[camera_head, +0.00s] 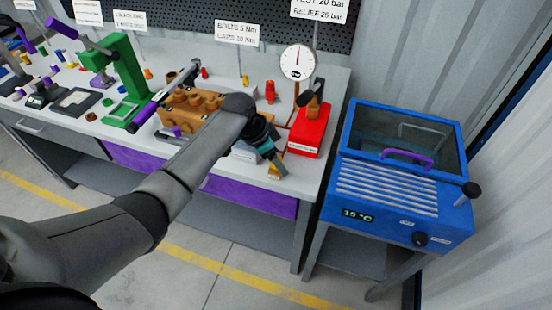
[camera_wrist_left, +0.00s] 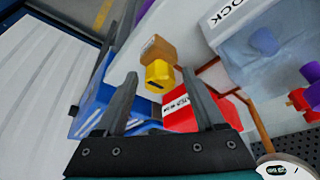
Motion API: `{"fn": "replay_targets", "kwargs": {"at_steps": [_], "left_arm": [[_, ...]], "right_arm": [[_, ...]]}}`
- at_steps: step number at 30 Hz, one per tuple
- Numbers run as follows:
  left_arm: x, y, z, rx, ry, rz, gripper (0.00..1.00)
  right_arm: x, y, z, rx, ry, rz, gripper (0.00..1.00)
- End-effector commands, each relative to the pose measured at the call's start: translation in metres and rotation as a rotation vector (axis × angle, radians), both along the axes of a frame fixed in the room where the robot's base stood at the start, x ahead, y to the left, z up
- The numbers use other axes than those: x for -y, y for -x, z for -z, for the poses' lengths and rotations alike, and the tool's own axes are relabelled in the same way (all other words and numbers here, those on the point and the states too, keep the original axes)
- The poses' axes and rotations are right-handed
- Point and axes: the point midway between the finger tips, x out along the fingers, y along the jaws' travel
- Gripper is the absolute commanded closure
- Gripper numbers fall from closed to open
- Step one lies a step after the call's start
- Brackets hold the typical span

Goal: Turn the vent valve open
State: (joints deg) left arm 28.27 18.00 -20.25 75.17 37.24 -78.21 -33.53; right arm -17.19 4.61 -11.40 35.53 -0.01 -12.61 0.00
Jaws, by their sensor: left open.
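My left gripper (camera_head: 273,161) is over the front right of the bench, fingers pointing down toward the bench's front edge. In the left wrist view the gripper (camera_wrist_left: 159,80) is open. A small yellow block-like part (camera_wrist_left: 160,74) shows between and beyond the fingers, joined to an orange-brown block (camera_wrist_left: 158,49); I cannot tell for sure that it is the vent valve. Part of it shows below the fingertips in the head view (camera_head: 276,173). I cannot tell whether a finger touches it. My right gripper is not in view.
A red labelled box (camera_head: 309,135) stands close right of the gripper, below a dial gauge (camera_head: 298,62). A grey labelled block (camera_wrist_left: 262,55) is nearby in the wrist view. A blue cabinet (camera_head: 400,190) stands right of the bench. A brown pump block (camera_head: 180,112) lies left.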

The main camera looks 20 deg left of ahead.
Motion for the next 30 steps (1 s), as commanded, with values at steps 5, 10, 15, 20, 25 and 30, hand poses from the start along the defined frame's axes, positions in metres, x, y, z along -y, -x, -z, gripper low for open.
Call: {"fn": "replay_targets", "kwargs": {"at_steps": [5,10,15,20,25,30], "left_arm": [[0.0001,0.0000,-0.0004,0.000,0.000,0.000,0.43],[0.0000,0.0000,-0.0004,0.000,0.000,0.000,0.62],[-0.0001,0.0001,-0.0004,0.000,0.000,0.000,0.81],[-0.0002,0.0002,-0.0003,0.000,0.000,0.000,0.99],[-0.0002,0.0002,-0.0003,-0.001,-0.001,0.000,1.00],[-0.0001,0.0005,-0.0009,-0.002,0.000,-0.011,1.00]], "right_arm": [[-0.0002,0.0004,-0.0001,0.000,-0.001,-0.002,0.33],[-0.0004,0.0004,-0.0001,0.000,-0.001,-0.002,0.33],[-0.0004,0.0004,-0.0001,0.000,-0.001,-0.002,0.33],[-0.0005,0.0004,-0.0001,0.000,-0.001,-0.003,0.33],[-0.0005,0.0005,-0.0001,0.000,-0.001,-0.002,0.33],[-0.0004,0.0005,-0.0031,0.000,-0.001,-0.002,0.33]]}}
